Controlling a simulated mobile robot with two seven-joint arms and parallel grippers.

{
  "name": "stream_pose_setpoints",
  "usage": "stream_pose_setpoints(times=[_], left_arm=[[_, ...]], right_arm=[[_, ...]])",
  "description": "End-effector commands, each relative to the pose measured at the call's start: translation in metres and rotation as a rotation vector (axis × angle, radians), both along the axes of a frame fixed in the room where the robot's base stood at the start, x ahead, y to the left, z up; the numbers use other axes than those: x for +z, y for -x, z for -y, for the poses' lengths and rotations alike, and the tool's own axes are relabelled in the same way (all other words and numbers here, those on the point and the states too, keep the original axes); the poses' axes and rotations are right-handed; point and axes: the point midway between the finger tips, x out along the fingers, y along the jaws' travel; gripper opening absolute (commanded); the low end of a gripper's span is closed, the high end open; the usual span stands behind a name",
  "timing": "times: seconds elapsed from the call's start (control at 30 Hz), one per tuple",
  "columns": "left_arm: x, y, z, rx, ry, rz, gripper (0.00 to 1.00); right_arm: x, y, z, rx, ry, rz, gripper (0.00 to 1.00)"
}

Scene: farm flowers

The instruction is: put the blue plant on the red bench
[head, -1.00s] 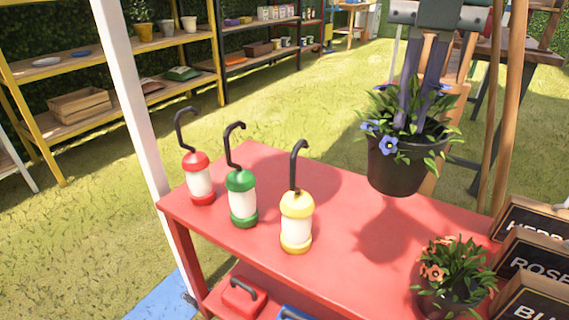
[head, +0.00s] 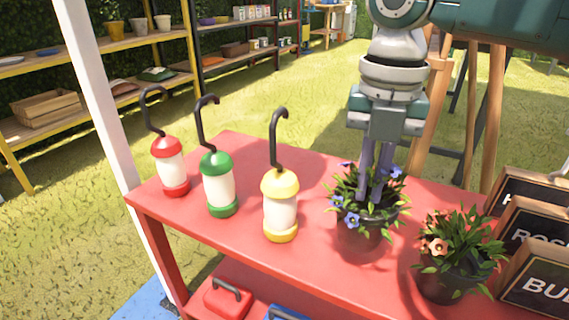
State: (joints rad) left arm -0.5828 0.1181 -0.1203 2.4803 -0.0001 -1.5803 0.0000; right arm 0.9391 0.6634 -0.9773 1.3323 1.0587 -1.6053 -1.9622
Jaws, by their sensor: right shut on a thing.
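The blue plant (head: 352,218), blue flowers and green leaves in a dark pot, is upright at the red bench top, between the yellow lantern and the orange-flowered plant. My right gripper (head: 374,196) comes down from above and is shut on it, its fingers among the leaves. The pot's base looks to be at or just above the bench surface; I cannot tell if it touches. The red bench (head: 318,170) spans the middle of the view. My left gripper does not show.
Red (head: 171,168), green (head: 219,185) and yellow (head: 280,206) hooked lanterns stand on the bench to the left. An orange-flowered potted plant (head: 455,262) and dark name signs (head: 540,235) are at the right. A white post (head: 95,90) rises at the bench's left end.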

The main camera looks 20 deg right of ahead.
Motion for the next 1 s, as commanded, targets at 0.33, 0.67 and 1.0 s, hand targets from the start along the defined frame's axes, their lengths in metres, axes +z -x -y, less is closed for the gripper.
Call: stream_pose_setpoints(times=[0.33,0.67,1.0], left_arm=[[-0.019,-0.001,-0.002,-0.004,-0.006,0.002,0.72],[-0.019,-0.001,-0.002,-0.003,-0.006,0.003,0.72],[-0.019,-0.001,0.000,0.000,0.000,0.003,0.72]], right_arm=[[-0.043,0.000,0.000,0.000,0.000,0.001,0.00],[-0.046,0.000,0.000,0.000,0.001,-0.001,0.15],[-0.046,0.000,0.000,0.000,0.001,-0.001,0.39]])
